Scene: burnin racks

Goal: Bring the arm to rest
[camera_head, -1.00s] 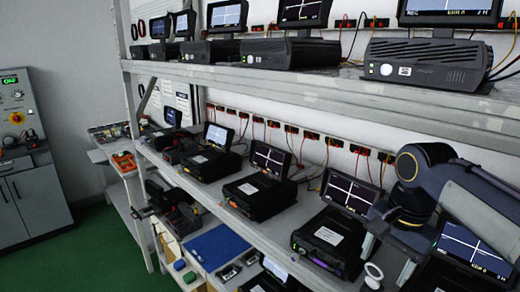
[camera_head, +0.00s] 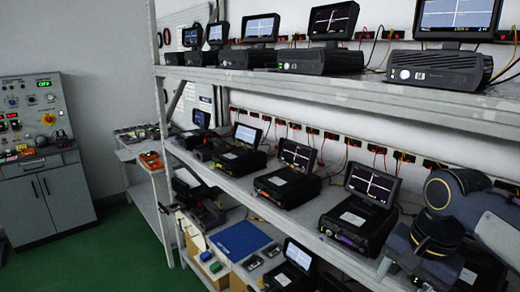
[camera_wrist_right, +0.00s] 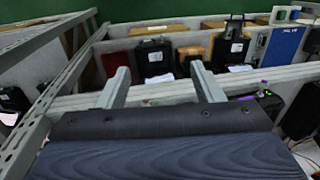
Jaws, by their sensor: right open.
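My right arm (camera_head: 455,205) shows at the right edge of the head view, bent in front of the middle shelf. I cannot tell how close the fingertips are to the rail. My left gripper is in neither current view.
The rack's upper shelf (camera_head: 330,95) and middle shelf (camera_head: 235,184) hold several black units with screens. A blue mat (camera_head: 240,239) lies lower down. A control cabinet (camera_head: 45,205) stands at the far left. Green floor (camera_head: 125,245) is clear between cabinet and rack.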

